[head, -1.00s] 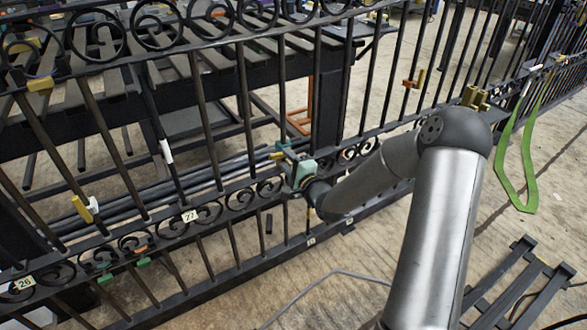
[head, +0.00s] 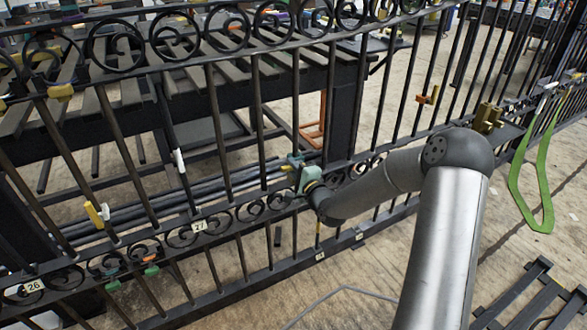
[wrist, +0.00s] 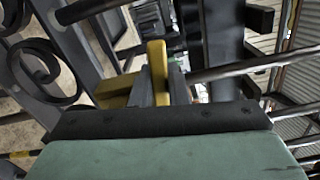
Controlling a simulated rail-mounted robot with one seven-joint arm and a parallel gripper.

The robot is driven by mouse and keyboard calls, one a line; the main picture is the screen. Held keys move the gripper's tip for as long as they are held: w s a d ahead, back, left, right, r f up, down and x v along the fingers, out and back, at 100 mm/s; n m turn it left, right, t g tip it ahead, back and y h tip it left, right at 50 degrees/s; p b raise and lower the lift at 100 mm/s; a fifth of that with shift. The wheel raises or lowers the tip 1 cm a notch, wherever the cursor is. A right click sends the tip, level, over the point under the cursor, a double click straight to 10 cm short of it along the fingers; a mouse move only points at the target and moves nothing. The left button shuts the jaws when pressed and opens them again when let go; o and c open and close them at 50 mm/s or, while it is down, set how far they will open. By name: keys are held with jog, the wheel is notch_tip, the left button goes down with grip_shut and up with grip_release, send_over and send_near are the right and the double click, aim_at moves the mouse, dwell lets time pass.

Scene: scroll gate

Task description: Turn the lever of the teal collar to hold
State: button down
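My gripper (head: 296,168) is at the fence's lower scroll band, right of the plate marked 27, with its pale green body beside the bars. A small blue-teal piece (head: 295,159) shows just beyond its fingers; it may be the teal collar, but it is too small to be sure. In the wrist view my grey fingers (wrist: 163,90) point away from the green body, and a yellow lever-like bar (wrist: 157,68) stands between them. Another yellow part (wrist: 113,88) lies just left of the fingers. I cannot tell whether the fingers grip the bar. No collar shows clearly in the wrist view.
Black fence bars and scrolls (wrist: 45,65) surround the gripper closely. A green strap (head: 516,180) hangs at right. A slatted table stands behind.

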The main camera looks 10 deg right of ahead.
dwell(0.5)
jog(key=shift+d+r+m+p, duration=0.1)
jog(key=shift+r+m+p, duration=0.1)
jog(key=shift+m+p, duration=0.5)
jog(key=shift+d+r+m+p, duration=0.15)
jog(key=shift+m+p, duration=0.35)
jog(key=shift+m, duration=0.3)
jog(key=shift+a, duration=0.1)
jog(key=shift+r+m+p, duration=0.2)
jog(key=shift+m+p, duration=0.25)
jog(key=shift+m, duration=0.05)
jog(key=shift+w+d+r+m+p, duration=0.1)
jog(key=shift+d+r+m+p, duration=0.1)
jog(key=shift+m+p, duration=0.6)
jog(key=shift+m, duration=0.3)
